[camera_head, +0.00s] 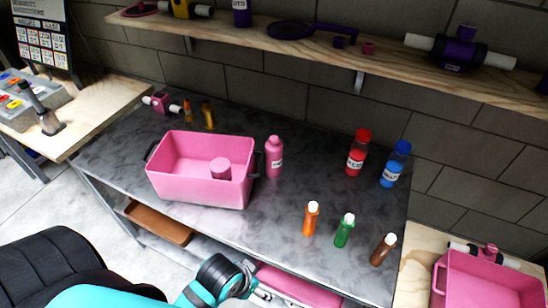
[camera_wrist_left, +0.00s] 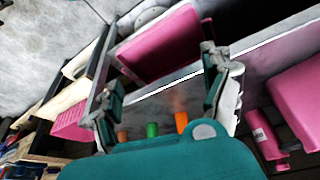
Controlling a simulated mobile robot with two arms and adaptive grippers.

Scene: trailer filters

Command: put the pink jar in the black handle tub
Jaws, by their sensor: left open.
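A pink tub with black handles (camera_head: 201,190) stands on the left half of the grey table. A short pink cylinder that looks like the pink jar (camera_head: 220,168) is inside it, towards its right side. A pink bottle with a white label (camera_head: 275,157) stands upright just outside the tub's right end. My left gripper (camera_head: 240,283) is low at the table's front edge, apart from the tub. In the left wrist view its fingers (camera_wrist_left: 162,72) are spread and empty. That view also shows part of the tub (camera_wrist_left: 301,95) and the pink bottle (camera_wrist_left: 263,135). My right gripper is not in view.
Orange (camera_head: 311,219), green (camera_head: 344,231) and brown (camera_head: 383,249) bottles stand near the table's front right. Red (camera_head: 357,152) and blue (camera_head: 395,165) bottles stand behind them. Another pink tub (camera_head: 490,283) is at lower right. A pink bin (camera_wrist_left: 165,45) is below the tabletop.

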